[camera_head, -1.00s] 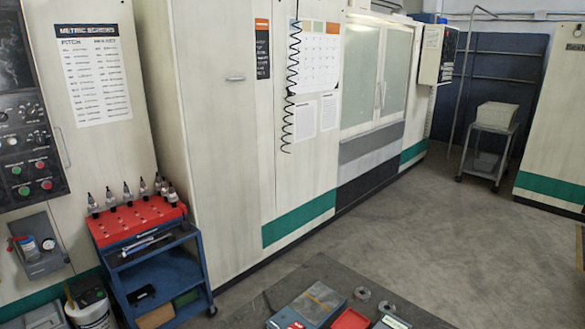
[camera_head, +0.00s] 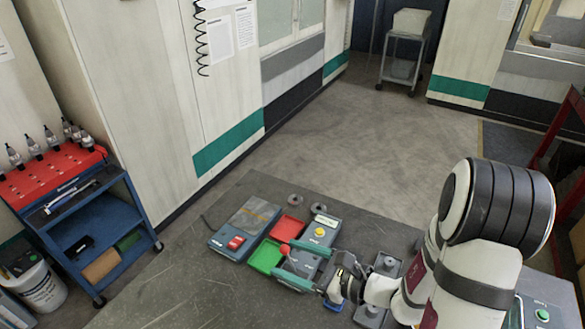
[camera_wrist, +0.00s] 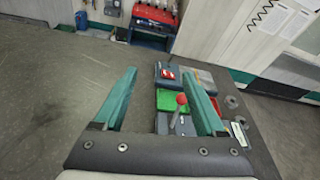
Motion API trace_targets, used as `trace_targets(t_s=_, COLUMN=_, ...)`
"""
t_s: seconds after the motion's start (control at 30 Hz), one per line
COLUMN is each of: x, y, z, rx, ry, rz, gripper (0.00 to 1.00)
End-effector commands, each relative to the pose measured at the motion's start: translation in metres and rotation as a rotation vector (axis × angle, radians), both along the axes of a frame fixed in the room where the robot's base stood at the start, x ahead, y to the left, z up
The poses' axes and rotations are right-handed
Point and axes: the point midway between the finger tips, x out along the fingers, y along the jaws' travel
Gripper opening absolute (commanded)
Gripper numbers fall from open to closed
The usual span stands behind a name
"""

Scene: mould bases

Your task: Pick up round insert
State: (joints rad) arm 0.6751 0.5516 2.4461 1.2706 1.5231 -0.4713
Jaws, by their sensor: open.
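Two small grey round pieces with centre holes, which look like round inserts, lie on the dark table behind the trays: one (camera_head: 295,199) and another (camera_head: 321,208). They also show at the right in the wrist view (camera_wrist: 231,101). I cannot tell which is meant. My gripper (camera_head: 284,258) has teal fingers spread apart and empty, above the table near the green tray (camera_head: 266,256) and a red-knobbed lever (camera_head: 285,249). The round pieces lie beyond the gripper, apart from it. In the wrist view the gripper (camera_wrist: 159,74) is open, with the lever (camera_wrist: 181,99) by its right finger.
A blue-grey box with a red button (camera_head: 236,243), a red tray (camera_head: 286,228) and a box with a yellow button (camera_head: 320,232) stand close together. A grey metal block (camera_head: 388,262) is partly hidden by my arm. The table's left front (camera_head: 180,285) is clear.

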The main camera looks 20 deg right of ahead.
Motion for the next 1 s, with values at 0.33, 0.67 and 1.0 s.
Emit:
trace_targets(t_s=0.33, x=-0.008, y=-0.168, z=-0.130, rx=0.111, ry=0.181, rz=-0.772, gripper=0.72)
trace_targets(t_s=0.67, x=0.048, y=-0.167, z=-0.152, rx=0.111, ry=0.181, rz=-0.767, gripper=0.72)
trace_targets(t_s=1.0, x=0.055, y=-0.168, z=-0.154, rx=0.113, ry=0.181, rz=-0.769, gripper=0.62)
